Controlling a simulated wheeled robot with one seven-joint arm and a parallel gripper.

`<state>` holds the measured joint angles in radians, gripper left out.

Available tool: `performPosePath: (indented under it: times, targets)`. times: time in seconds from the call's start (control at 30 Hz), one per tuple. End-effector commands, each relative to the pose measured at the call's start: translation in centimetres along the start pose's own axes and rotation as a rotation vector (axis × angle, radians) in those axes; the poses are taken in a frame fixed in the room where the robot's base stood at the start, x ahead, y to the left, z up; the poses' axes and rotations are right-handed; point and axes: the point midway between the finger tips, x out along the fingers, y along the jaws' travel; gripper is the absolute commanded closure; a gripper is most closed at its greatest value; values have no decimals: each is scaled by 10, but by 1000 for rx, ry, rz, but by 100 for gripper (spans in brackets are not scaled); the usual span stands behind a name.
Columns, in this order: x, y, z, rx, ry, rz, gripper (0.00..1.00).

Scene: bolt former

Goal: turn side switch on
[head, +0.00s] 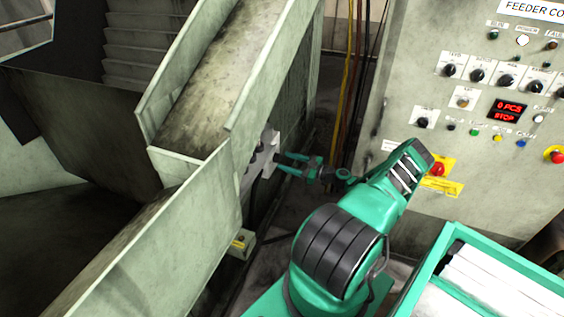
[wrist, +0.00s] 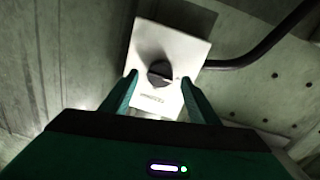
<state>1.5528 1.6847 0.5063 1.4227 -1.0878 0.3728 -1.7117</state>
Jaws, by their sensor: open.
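The side switch is a pale box with a dark round knob, mounted on the machine's side. In the wrist view the switch box (wrist: 176,48) is straight ahead and its knob (wrist: 160,73) lies between and beyond my fingertips. A small line of lettering sits below the knob. In the head view the box (head: 262,152) shows edge-on beside the chute. My gripper (head: 279,163) is open, its fingers pointing left at the box. The gripper also shows in the wrist view (wrist: 159,80). Its fingers straddle the knob in the picture; whether they touch the box cannot be told.
A dark cable (wrist: 262,50) runs right from the box. The sloping metal chute (head: 205,75) stands left of my gripper. The feeder control panel (head: 475,125) with knobs and a red stop button is at the right. A green-rimmed tray (head: 432,262) is at the lower right.

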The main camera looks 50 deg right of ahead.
Motion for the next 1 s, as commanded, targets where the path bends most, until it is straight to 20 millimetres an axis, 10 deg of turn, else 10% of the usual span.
performPosePath:
  times: [0.57,0.77,1.0]
  targets:
    - [28,-1,0,1,-1,-1,45]
    - [28,-1,0,1,-1,-1,84]
    - [25,2,0,13,-2,2,84]
